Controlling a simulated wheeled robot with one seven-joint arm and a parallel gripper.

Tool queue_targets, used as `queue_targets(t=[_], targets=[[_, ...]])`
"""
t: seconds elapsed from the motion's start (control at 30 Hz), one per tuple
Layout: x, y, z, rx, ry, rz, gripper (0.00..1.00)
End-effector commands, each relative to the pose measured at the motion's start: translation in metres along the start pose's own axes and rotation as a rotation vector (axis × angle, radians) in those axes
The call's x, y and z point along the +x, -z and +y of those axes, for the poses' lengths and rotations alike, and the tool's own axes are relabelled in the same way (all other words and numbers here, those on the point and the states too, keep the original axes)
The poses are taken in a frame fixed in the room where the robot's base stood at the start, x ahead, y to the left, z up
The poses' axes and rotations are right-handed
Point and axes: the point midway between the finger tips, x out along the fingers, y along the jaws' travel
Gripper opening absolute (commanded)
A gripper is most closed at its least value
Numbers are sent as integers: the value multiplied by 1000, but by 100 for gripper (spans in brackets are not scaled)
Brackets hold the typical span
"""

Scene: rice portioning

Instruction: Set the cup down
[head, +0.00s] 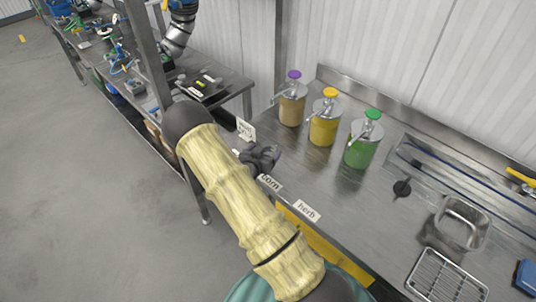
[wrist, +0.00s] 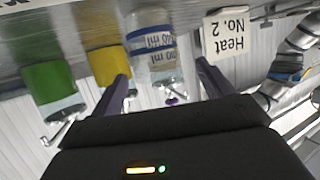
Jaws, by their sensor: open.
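The cup (wrist: 153,30), clear with blue bands and "ml" markings, shows in the wrist view, which is upside down. Its lettering is inverted like the rest of the view, so it is upright, and its base appears to be on the steel counter. My gripper (wrist: 163,82) is open, with one dark finger on each side of the cup and gaps visible. In the head view my gripper (head: 262,157) is over the counter's left end.
Purple-topped (head: 292,98), yellow-topped (head: 324,118) and green-topped (head: 363,140) dispensers stand behind my gripper. A small card (head: 246,130) stands left of it; it reads "Heat No. 2" in the wrist view (wrist: 228,36). A metal pan (head: 462,222) and wire rack (head: 445,277) are at right.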

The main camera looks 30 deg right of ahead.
Motion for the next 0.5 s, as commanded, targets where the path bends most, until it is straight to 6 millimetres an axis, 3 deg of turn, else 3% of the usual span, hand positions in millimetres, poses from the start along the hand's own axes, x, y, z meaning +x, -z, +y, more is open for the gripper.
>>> queue_targets(t=[0.17,0.5], targets=[[7,2,3,0,-4,0,79],[47,1,4,2,-5,1,79]])
